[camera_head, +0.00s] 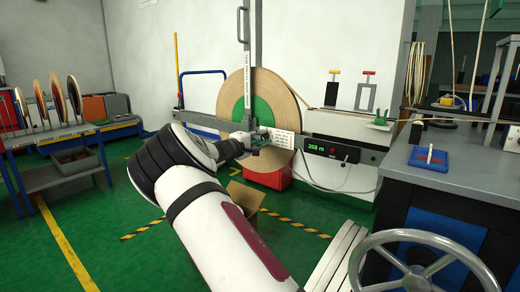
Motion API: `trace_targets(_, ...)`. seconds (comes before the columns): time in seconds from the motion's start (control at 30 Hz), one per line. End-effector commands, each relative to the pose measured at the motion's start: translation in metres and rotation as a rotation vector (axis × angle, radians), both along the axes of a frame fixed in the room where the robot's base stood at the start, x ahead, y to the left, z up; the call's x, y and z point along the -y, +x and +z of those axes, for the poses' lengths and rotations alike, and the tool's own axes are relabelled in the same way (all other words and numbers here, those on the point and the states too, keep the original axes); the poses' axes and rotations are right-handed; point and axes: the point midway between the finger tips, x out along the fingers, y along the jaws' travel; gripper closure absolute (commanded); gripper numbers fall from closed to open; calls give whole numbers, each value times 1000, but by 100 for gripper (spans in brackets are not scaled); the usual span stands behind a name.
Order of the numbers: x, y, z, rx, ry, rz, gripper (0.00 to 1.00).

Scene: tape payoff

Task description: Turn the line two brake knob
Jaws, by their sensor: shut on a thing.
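My gripper (262,142) is at the lower middle of the big tape reel (289,110), in front of the grey upright bracket. It is shut on a small part there, at the place of the brake knob. The fingers and bracket hide most of that part, so its turn angle cannot be told. The reel has tan tape around a green core and stands upright against the white wall. A white label (284,139) is just right of the gripper.
A red box (267,175) and an open carton (246,199) are below. A large handwheel (425,268) and a workbench (460,172) stand at right. A rack of smaller reels (57,97) is at left.

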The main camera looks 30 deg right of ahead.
Motion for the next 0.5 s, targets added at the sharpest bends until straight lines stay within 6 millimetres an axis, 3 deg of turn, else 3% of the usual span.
trace_targets(0.5, 0, -1, -2, 437, 160, -2, 100)
